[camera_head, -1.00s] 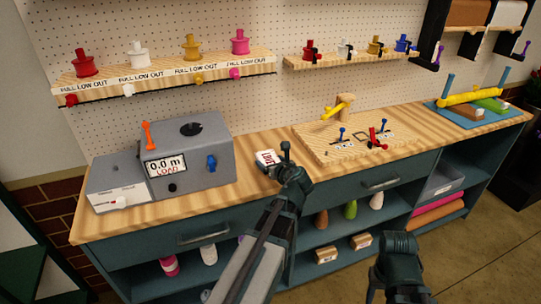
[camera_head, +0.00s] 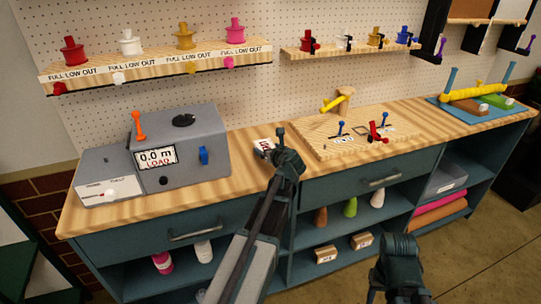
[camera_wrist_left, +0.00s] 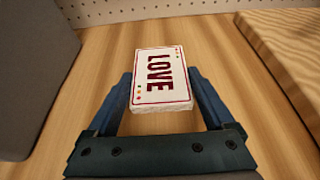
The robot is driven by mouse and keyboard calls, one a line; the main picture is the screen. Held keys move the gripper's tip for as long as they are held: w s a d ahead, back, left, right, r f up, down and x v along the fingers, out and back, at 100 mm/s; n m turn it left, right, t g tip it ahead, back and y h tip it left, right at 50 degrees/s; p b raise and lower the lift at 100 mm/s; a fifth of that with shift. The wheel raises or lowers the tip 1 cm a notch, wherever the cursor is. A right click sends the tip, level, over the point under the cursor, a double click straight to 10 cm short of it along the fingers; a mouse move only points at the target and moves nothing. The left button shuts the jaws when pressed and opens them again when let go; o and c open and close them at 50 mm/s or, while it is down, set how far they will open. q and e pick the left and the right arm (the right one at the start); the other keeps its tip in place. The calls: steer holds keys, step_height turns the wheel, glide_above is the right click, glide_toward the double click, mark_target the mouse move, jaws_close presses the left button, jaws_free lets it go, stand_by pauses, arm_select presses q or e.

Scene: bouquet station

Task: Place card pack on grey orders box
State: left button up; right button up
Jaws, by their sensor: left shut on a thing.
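The card pack (camera_head: 263,144) is a small white box with red LOVE lettering. My left gripper (camera_head: 270,150) is shut on it over the middle of the wooden worktop. In the left wrist view the pack (camera_wrist_left: 160,78) sits between the two blue-grey fingers, its printed face up. Whether it touches the worktop is hard to tell. A grey box (camera_head: 444,180) with a small white label stands in the right-hand shelf compartment under the worktop; I take it as the orders box. Its label is too small to read.
A grey load machine (camera_head: 205,140) stands left of the pack. A wooden board (camera_head: 330,148) with blue and red levers lies to its right. A blue mat (camera_head: 455,108) carries blocks and a yellow roll.

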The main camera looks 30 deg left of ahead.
arm_select(q)
steer(key=shift+f, duration=0.2)
steer(key=o, duration=1.1)
steer(key=shift+o, duration=0.2)
steer(key=shift+r, duration=0.25)
steer(key=p+v, duration=0.4)
steer(key=v, duration=0.6)
steer(key=shift+s+r, duration=0.15)
steer(key=shift+p+v, duration=0.45)
steer(key=shift+v, duration=0.4)
